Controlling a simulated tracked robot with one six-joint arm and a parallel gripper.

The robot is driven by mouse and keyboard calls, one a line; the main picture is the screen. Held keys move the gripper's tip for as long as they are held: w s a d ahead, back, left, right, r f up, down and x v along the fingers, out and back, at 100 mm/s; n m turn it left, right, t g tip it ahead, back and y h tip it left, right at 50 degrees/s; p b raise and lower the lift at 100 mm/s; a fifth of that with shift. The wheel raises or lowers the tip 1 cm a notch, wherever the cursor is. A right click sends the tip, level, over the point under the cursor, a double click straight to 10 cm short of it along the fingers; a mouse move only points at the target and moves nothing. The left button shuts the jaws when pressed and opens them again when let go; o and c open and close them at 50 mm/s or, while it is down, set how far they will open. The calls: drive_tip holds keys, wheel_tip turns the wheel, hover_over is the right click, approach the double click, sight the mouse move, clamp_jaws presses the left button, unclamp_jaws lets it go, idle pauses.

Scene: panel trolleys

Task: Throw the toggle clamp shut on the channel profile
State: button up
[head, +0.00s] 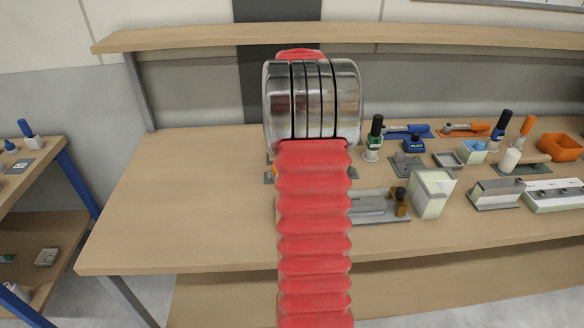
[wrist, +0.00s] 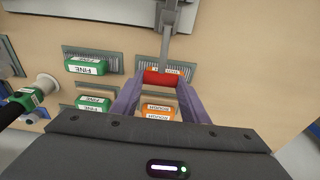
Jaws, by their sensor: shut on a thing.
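The toggle clamp's red handle grip (wrist: 164,78) shows in the middle of the wrist view. A grey metal lever (wrist: 168,45) runs up from it to a grey body (wrist: 178,14) at the top edge. My gripper (wrist: 163,84), with purple fingers, is shut on the red grip, one finger at each side. In the head view my own arm covers the middle of the bench, so clamp and gripper are hidden there. I cannot pick out the channel profile for certain, nor how it sits under the clamp.
Green blocks marked FINE (wrist: 86,66) and an orange block marked ROUGH (wrist: 158,108) lie below my fingers. A black-handled tool (head: 376,130) stands right of my arm. A pale box (head: 432,193) and an orange bin (head: 560,147) are further right. The bench's left part (head: 180,200) is clear.

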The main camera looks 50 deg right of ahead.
drive_tip(key=shift+d+f, duration=0.1)
drive_tip(key=shift+f, duration=0.45)
drive_tip(key=o, duration=0.9)
drive_tip(key=shift+w, duration=0.1)
drive_tip(key=shift+o, duration=0.2)
drive_tip(key=shift+s+a+r, duration=0.1)
drive_tip(key=shift+r, duration=0.9)
drive_tip(key=shift+s+a+r, duration=0.1)
drive_tip(key=shift+r, duration=0.9)
